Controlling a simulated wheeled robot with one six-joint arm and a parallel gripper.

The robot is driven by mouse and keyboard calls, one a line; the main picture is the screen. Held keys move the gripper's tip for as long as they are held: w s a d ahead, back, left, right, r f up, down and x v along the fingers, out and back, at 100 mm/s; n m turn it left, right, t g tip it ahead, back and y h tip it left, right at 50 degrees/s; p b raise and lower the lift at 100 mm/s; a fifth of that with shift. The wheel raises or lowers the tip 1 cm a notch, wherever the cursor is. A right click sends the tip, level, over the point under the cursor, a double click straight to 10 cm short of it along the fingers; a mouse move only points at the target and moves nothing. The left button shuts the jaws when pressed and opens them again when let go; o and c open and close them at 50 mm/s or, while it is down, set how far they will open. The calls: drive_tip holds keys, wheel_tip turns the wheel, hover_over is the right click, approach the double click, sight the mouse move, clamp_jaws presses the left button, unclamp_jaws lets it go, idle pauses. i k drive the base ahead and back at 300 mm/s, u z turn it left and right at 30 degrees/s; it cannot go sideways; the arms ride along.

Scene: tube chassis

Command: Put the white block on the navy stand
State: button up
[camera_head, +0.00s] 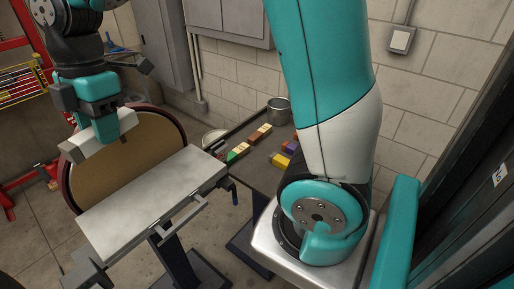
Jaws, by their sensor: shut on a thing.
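My gripper (100,133), teal with grey parts, is at the upper left, in front of a large tan disc. It is shut on the white block (82,146) and holds it in the air, slightly tilted, above the far left part of a pale metal worktable. The far finger and part of the block are hidden by the gripper. I cannot clearly make out the navy stand. A dark bluish pedestal (180,266) supports the pale worktable, and another dark base shows under the block table.
The pale metal worktable (150,200) is bare, next to the upright disc (130,150). A dark table (262,178) holds several coloured blocks and a metal pot (279,112). A red rack (25,70) stands left. My arm hides the dark table's right side.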

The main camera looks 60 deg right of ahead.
sight(271, 182)
drive_tip(key=u, duration=0.95)
drive_tip(key=k, duration=0.55)
drive_tip(key=z, duration=1.2)
